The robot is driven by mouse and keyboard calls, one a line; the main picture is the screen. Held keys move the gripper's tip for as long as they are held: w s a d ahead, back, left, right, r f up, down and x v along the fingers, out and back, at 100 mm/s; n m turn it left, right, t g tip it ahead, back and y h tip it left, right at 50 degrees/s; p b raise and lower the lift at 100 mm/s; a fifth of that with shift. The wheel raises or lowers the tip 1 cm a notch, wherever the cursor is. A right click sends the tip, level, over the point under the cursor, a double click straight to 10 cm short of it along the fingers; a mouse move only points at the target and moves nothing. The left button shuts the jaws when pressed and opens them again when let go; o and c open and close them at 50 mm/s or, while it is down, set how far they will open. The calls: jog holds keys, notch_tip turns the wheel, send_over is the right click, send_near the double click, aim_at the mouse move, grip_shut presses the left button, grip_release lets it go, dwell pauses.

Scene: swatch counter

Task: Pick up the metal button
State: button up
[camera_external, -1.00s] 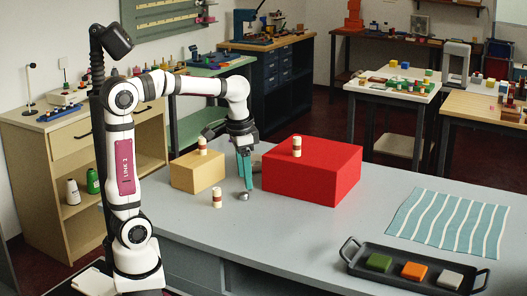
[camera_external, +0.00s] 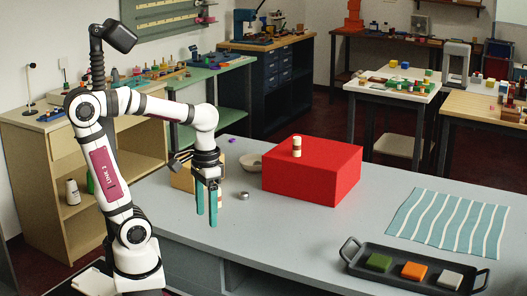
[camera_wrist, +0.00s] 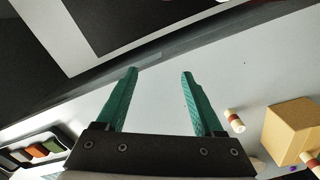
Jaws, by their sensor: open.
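The metal button (camera_external: 244,195) is a small silvery piece on the grey table, left of the red box in the external view. I cannot make it out in the wrist view. My gripper (camera_external: 207,218) has teal fingers pointing down, to the left of and nearer the camera than the button, apart from it. The wrist view shows the two fingers (camera_wrist: 160,74) spread apart with nothing between them.
The red box (camera_external: 315,175) bears a banded cylinder (camera_external: 297,147). A tan block (camera_wrist: 290,128) and a banded cylinder (camera_wrist: 235,120) are near my gripper. A bowl (camera_external: 250,162) stands behind the button. A black tray (camera_external: 352,266) and striped cloth (camera_external: 447,222) lie right.

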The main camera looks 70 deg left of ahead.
jog(key=w+a+r+n+t+h, duration=0.1)
jog(key=w+a+r+n+h, duration=0.15)
jog(key=w+a+n, duration=0.5)
jog(key=n+t, duration=0.5)
jog(key=n, duration=1.5)
send_near(242, 193)
jog(key=shift+n, duration=0.35)
jog(key=x, duration=0.7)
jog(key=shift+w+d+f, duration=0.1)
jog(key=shift+w+f, duration=0.1)
jog(key=shift+f, duration=0.05)
jog(key=shift+w+f, duration=0.15)
jog(key=shift+f, duration=0.15)
grip_shut()
